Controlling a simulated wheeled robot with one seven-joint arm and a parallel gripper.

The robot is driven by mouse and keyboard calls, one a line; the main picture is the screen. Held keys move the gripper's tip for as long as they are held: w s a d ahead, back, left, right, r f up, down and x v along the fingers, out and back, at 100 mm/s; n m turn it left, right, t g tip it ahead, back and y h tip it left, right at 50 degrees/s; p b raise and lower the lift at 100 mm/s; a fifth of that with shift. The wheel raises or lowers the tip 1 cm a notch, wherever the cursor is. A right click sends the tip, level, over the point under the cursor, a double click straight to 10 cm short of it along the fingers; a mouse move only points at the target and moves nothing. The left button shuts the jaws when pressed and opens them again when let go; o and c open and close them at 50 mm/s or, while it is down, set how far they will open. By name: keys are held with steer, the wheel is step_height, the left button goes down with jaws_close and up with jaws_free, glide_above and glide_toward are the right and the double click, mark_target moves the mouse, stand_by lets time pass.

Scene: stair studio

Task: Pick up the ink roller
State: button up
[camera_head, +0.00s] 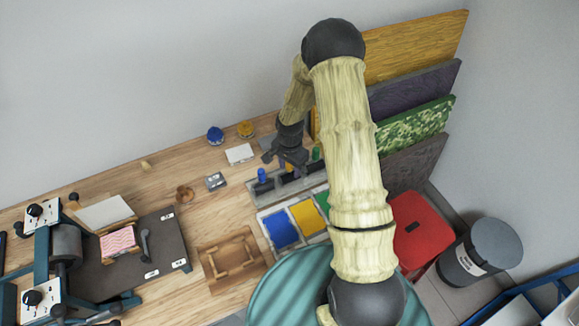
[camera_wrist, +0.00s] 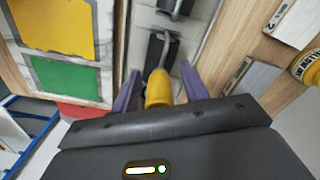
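An ink roller with a yellow handle (camera_wrist: 158,90) stands in the roller rack (camera_wrist: 196,20), its metal frame and dark roller beyond the handle. My gripper (camera_wrist: 160,88) is open, with one purple finger on each side of the yellow handle and small gaps showing. In the head view my gripper (camera_head: 286,158) is over the rack and hides most of this roller. A roller with a blue handle (camera_head: 262,175) stands to its left, and one with a green handle (camera_head: 315,154) to its right.
Ink slabs in blue (camera_head: 281,229), yellow (camera_head: 308,217) and green lie in front of the rack. A press (camera_head: 65,243) stands at the left of the table. A blue jar (camera_head: 215,135) and a white block (camera_head: 239,154) lie behind. Tall panels (camera_head: 415,48) lean at the right.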

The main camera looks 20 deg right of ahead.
jaws_close()
steer(key=shift+r, duration=0.1)
step_height(320, 180, up, 10)
steer(key=b, duration=0.2)
steer(key=shift+b, duration=0.3)
stand_by(0.4)
steer(key=c, duration=0.7)
jaws_free()
steer(key=shift+c, duration=0.5)
